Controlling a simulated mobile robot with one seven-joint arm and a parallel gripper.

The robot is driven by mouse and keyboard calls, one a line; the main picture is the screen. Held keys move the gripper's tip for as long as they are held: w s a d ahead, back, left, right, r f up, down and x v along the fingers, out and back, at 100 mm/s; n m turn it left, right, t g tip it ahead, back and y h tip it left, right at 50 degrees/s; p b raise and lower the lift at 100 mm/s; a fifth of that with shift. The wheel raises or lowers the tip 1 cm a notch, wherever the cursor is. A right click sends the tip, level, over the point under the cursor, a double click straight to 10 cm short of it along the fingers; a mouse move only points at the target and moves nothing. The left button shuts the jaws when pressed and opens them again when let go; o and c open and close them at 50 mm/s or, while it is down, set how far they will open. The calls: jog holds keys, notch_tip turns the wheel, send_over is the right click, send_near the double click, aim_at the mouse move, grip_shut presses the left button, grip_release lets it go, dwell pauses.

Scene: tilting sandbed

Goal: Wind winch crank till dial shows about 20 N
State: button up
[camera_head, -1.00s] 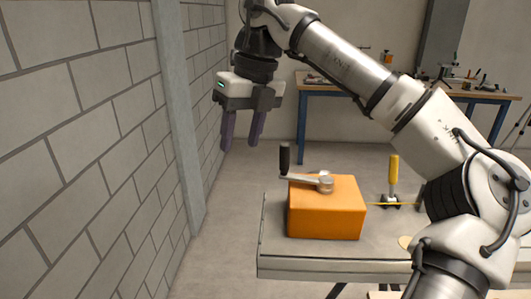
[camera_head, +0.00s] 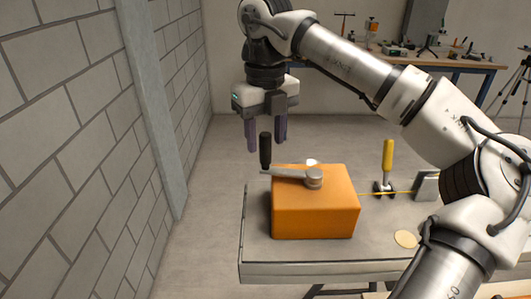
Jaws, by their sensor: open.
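The winch is an orange box (camera_head: 314,212) at the left end of a grey table. On its top is a metal crank arm (camera_head: 290,174) that points left from a round hub (camera_head: 314,178). The crank's black handle (camera_head: 265,150) stands upright at the arm's left end. My gripper (camera_head: 267,146) is open and points down, its fingertips near the top of the black handle in the picture. I cannot tell whether the fingers are around the handle or behind it. A small pale round thing (camera_head: 312,162) shows behind the hub; no dial reading can be made out.
A yellow line runs right from the box past a yellow-handled clamp (camera_head: 387,160) to a grey block (camera_head: 426,187). A tan disc (camera_head: 405,239) lies on the grey table (camera_head: 255,250). A block wall (camera_head: 60,150) stands left; a workbench (camera_head: 440,60) with tools stands behind.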

aim_at(265, 168)
jog(key=shift+f, duration=2.4)
grip_shut()
